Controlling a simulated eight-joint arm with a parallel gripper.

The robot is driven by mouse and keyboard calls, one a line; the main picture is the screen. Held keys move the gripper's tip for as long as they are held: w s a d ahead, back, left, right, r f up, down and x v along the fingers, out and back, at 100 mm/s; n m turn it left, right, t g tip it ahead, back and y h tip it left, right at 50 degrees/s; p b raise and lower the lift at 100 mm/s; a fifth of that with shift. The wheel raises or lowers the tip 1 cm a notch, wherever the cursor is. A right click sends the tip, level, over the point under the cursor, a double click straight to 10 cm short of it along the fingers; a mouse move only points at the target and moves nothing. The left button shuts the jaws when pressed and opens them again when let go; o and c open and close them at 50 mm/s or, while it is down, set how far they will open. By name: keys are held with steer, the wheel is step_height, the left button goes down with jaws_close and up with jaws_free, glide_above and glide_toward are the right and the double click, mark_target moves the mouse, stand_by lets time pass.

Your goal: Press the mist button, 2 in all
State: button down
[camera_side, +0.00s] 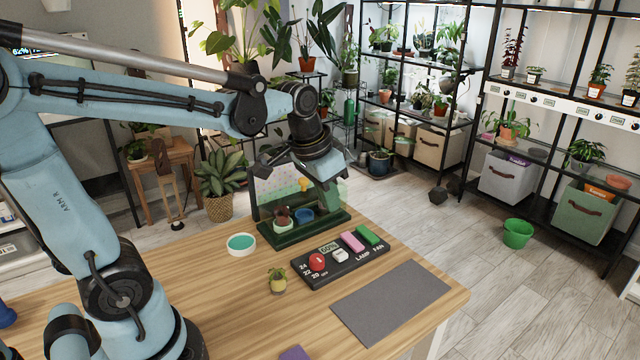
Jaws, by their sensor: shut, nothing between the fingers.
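A black control panel (338,262) lies on the wooden table. It carries a red dial (317,262) with numbers beside it, a small display, a white button (340,255), a pink switch (352,241) and a green switch (369,235). The words LAMP and FAN stand by the pink and green switches. I cannot read a mist label; the white button has no legible name. My gripper (322,182) is shut and empty, above and behind the panel, apart from it. It overlaps the clear-walled green case in the picture.
The green case (290,238) with small pots stands behind the panel. A white dish (241,244) with teal inside, a small potted cactus (277,281) and a grey mat (390,303) lie around the panel. A purple item (294,353) is at the front edge.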

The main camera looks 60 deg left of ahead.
mark_target(337, 255)
steer(key=shift+w+f+m+t+y, duration=0.15)
steer(key=shift+w+f+m+t, duration=0.2)
steer(key=shift+m+t, duration=0.75)
steer(key=shift+w+f+m+t+y, duration=0.35)
steer(key=shift+m+t, duration=0.4)
steer(key=shift+m, duration=0.7)
steer(key=shift+w+f+m+t, duration=0.2)
steer(key=shift+w+m+t, duration=0.25)
steer(key=shift+m+t, duration=0.65)
steer(key=shift+f, duration=4.4)
steer(key=shift+f, duration=0.15)
steer(key=shift+f, duration=0.3)
steer(key=shift+r, duration=0.2)
